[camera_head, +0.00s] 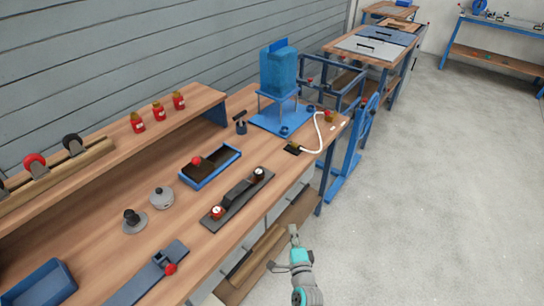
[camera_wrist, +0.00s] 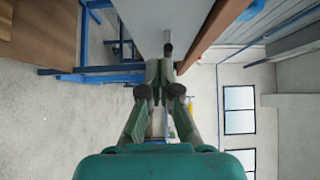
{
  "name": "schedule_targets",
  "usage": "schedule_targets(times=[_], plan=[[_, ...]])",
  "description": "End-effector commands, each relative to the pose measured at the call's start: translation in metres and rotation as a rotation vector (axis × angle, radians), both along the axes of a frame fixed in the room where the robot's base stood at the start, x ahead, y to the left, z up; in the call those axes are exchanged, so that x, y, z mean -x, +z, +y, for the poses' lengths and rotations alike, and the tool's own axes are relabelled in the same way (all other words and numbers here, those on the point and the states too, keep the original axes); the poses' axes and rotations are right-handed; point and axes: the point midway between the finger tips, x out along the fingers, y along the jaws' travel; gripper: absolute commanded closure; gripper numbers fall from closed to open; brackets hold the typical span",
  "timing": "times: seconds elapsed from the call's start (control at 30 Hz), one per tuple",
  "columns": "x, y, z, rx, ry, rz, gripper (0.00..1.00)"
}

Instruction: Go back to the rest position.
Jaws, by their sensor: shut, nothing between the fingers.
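My gripper (camera_head: 293,234) is at the lower middle of the head view, in front of the long wooden workbench (camera_head: 285,165) and beside its front edge. It is shut and empty. In the wrist view its two green-grey fingers (camera_wrist: 160,72) come together at the middle, with nothing between them. My teal arm link runs down from it to the bottom of the head view.
The bench bears a blue tray (camera_head: 212,166), a dark bar with gauges (camera_head: 238,194), a blue press-like block (camera_head: 279,70) and a white hose (camera_head: 318,132). Grey floor (camera_head: 430,200) on the right is clear.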

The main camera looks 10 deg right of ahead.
Motion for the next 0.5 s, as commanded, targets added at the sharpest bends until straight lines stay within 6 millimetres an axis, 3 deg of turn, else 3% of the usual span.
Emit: schedule_targets(times=[0.17,0.27,0.5], plan=[[0.006,-0.002,-0.001,0.013,0.0,0.004,1.0],[0.026,-0.007,-0.004,0.061,0.001,0.013,1.0],[0.118,-0.014,-0.017,0.296,0.014,0.055,1.0]])
